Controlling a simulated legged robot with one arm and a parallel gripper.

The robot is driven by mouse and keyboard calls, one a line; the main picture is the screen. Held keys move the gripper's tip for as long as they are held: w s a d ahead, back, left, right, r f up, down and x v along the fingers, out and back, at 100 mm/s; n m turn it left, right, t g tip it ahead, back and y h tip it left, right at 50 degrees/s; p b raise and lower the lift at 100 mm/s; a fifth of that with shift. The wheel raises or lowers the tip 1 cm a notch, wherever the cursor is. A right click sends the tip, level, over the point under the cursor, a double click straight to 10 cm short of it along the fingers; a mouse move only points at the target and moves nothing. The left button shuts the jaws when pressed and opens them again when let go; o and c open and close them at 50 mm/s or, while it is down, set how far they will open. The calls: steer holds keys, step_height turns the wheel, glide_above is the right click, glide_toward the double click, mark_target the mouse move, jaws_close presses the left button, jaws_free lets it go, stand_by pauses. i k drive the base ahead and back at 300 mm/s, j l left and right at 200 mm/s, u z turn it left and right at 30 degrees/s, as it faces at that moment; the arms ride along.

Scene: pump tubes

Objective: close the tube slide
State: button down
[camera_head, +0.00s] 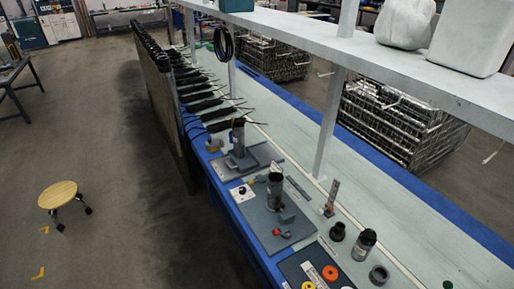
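A grey fixture plate (263,226) lies on the workbench near the middle of the view. A dark upright tube part (274,190) stands on it, with a small grey block (287,213) beside it and a small red part (277,233) near its front. A second fixture with a dark upright tube part (239,138) stands on a grey base (263,154) farther back. I cannot tell which part is the tube slide or whether it is open or closed. My gripper is not in view.
Loose dark parts (365,243) stand at the right, beside a dark board with orange and yellow rings (330,272). A white shelf (400,65) with posts overhangs the bench. A wooden stool (57,194) stands on open floor at left.

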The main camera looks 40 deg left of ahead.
mark_target(249, 163)
steer(key=u, duration=1.65)
steer(key=i+j, duration=0.2)
steer(key=j, duration=0.15)
steer(key=i+j, duration=0.2)
steer(key=j, duration=0.15)
steer(key=i+j, duration=0.2)
steer(key=j, duration=0.2)
steer(key=i+j+z, duration=0.1)
steer(key=j, duration=0.25)
steer(key=i+l, duration=0.2)
steer(key=i, duration=0.15)
steer(key=i+l, duration=0.15)
steer(key=i, duration=0.2)
steer(key=i+l+z, duration=0.1)
steer(key=i, duration=0.25)
steer(key=i+l, duration=0.35)
steer(key=l, duration=0.25)
